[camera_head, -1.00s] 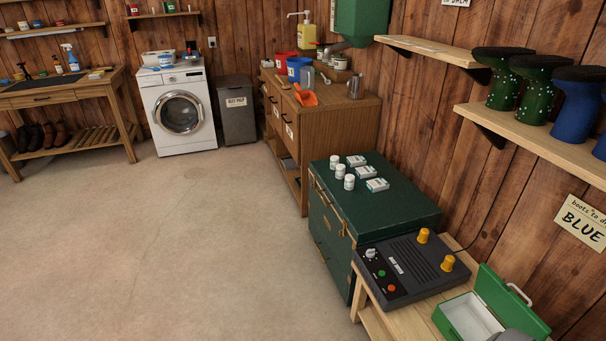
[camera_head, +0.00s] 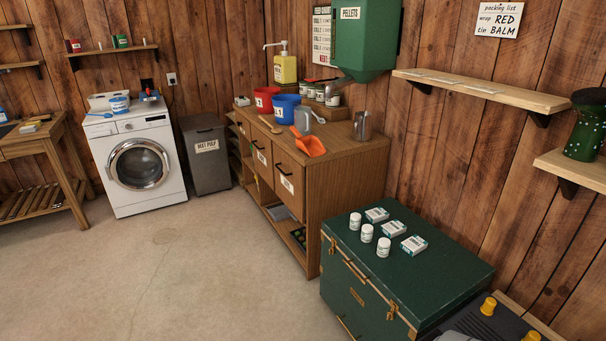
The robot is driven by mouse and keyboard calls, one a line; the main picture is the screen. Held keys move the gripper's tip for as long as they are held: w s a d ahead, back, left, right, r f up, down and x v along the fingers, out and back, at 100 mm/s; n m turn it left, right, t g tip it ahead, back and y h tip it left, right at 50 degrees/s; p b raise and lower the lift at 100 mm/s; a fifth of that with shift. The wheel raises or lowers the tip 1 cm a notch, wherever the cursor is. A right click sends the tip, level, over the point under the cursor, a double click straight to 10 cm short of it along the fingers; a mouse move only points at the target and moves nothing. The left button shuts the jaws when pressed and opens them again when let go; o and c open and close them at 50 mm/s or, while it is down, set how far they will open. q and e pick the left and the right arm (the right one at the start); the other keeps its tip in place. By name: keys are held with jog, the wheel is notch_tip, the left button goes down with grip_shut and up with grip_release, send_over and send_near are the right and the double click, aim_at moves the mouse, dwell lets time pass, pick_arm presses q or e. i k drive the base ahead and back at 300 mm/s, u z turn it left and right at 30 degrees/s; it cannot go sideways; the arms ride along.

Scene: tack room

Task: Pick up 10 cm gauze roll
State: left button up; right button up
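On the dark green trunk (camera_head: 455,272) stand several small white cylinders with labels: one at the back (camera_head: 355,221), one in the middle (camera_head: 367,233) and one in front (camera_head: 383,247). Beside them on the right lie white-and-green boxes, one at the back (camera_head: 377,214), one in the middle (camera_head: 395,228) and one in front (camera_head: 414,244). The labels are too small to read, so I cannot tell which is the 10 cm gauze roll. Neither of my grippers can be made out in the head view.
A wooden cabinet (camera_head: 345,171) with buckets and an orange scoop (camera_head: 309,145) stands behind the trunk. A dark device with yellow knobs (camera_head: 489,306) is at the lower right. Wall shelves (camera_head: 480,90) jut out on the right. The floor (camera_head: 220,270) at left is clear.

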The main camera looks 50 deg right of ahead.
aim_at(355, 218)
jog(key=i, duration=2.85)
jog(key=z, duration=3.6)
